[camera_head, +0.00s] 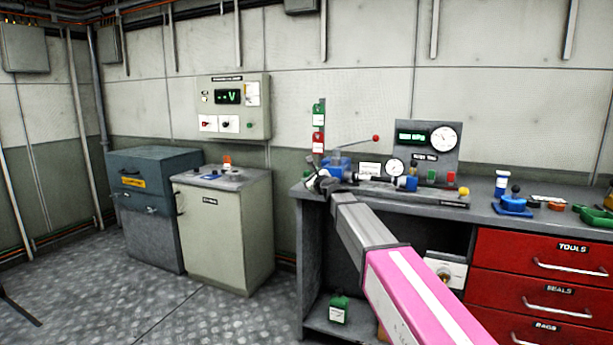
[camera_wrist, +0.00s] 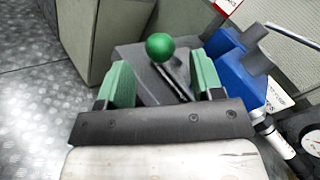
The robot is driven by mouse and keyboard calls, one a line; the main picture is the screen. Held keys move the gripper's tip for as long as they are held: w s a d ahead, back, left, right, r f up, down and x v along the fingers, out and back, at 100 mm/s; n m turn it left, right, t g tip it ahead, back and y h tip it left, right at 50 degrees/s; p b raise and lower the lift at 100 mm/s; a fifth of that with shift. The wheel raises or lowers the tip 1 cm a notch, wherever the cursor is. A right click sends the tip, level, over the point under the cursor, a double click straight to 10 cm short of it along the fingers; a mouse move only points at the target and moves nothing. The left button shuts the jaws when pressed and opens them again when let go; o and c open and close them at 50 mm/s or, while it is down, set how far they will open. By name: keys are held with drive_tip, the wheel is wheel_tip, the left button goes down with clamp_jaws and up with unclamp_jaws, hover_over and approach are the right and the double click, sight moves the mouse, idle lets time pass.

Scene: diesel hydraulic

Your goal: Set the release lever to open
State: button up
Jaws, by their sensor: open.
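The release lever, a dark bar with a green ball knob (camera_wrist: 160,46), shows in the wrist view. It slants up and left from a dark surface at the bench corner. My gripper (camera_wrist: 160,72) is open, its two green-padded fingers on either side of the lever. The knob is just beyond the fingertips, and no finger clearly touches the lever. In the head view my gripper (camera_head: 324,183) is at the left end of the workbench (camera_head: 482,208), and I cannot make out the green knob there. A blue pump body (camera_wrist: 240,75) stands right of the fingers.
In the head view, a red-knobbed rod (camera_head: 375,138) rises above the pump. A round gauge (camera_head: 396,167) and a display panel (camera_head: 447,137) stand to the right. A pale cabinet (camera_head: 235,235) is left of the bench, with open floor in front.

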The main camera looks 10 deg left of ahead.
sight(309, 175)
drive_tip(key=x, duration=0.5)
clamp_jaws()
